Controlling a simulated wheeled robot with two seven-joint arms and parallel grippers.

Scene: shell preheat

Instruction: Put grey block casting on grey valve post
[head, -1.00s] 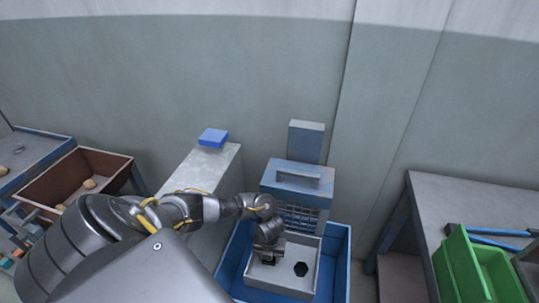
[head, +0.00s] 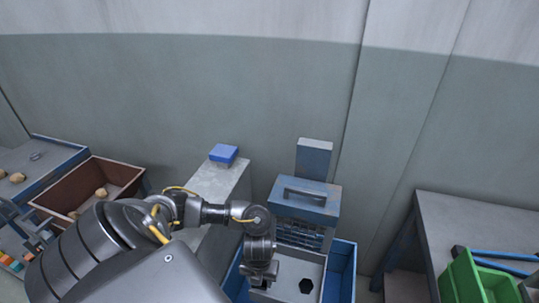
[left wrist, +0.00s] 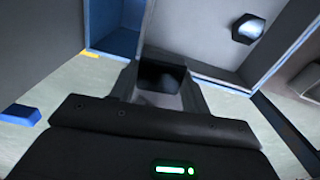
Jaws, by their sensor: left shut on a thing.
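My left gripper (head: 262,280) is low over the left part of a grey tray-like box, pointing down. In the left wrist view its jaws (left wrist: 160,88) are shut on a dark grey piece (left wrist: 160,75), apparently the grey block casting; its shape is mostly hidden by the jaws. A dark six-sided shape (head: 306,286) is on the box floor to the right of the gripper. It shows in the left wrist view with a bright face (left wrist: 248,28). I cannot tell whether it is the grey valve post. My right gripper is not in view.
The grey box (head: 314,264) sits inside a blue bin (head: 346,270), before a blue-topped unit (head: 310,196) with a handle. A blue block (head: 223,154) lies on a grey ledge. A brown bin (head: 118,178) stands left, and a green bin (head: 463,280) right.

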